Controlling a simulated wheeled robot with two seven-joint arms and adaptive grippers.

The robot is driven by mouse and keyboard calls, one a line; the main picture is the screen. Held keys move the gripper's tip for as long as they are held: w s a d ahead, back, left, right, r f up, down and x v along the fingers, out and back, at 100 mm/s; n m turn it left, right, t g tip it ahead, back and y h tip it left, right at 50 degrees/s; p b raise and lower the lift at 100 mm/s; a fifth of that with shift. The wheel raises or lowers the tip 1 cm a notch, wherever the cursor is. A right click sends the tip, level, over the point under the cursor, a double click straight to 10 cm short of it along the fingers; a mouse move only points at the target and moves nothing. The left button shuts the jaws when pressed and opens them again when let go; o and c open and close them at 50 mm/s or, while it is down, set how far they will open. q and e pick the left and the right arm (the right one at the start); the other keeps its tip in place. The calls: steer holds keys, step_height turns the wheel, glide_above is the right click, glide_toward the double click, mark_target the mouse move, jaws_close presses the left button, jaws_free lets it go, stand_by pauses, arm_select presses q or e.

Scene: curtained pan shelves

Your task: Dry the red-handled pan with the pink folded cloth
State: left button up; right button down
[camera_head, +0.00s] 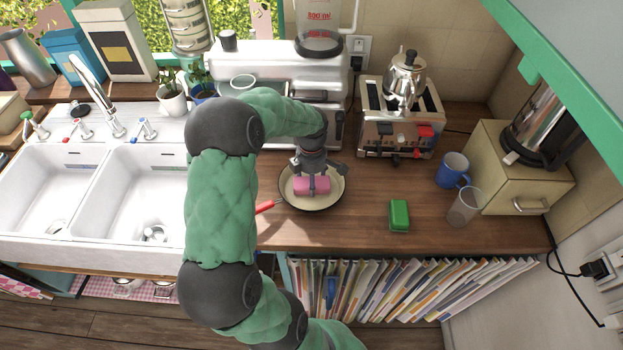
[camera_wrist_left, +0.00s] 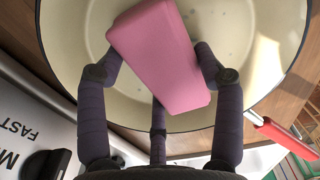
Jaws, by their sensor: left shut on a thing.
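The pan (camera_head: 333,197) sits on the wooden counter, cream inside, its red handle (camera_head: 267,206) pointing left toward the sink. In the left wrist view the pan (camera_wrist_left: 70,40) fills the background, with small grey spots on its floor, and the red handle (camera_wrist_left: 283,136) shows at right. My left gripper (camera_head: 313,178) is over the pan, shut on the pink folded cloth (camera_head: 303,187). The cloth (camera_wrist_left: 162,55) is a thick block, tilted between the fingers. I cannot tell whether it touches the pan floor. My right gripper is not in view.
A green sponge (camera_head: 399,215), blue mug (camera_head: 452,170) and clear glass (camera_head: 464,207) stand to the right. The double sink (camera_head: 145,190) is left. Counter right of the pan is partly clear.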

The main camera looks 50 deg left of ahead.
arm_select(q)
steer(key=shift+f, duration=0.1)
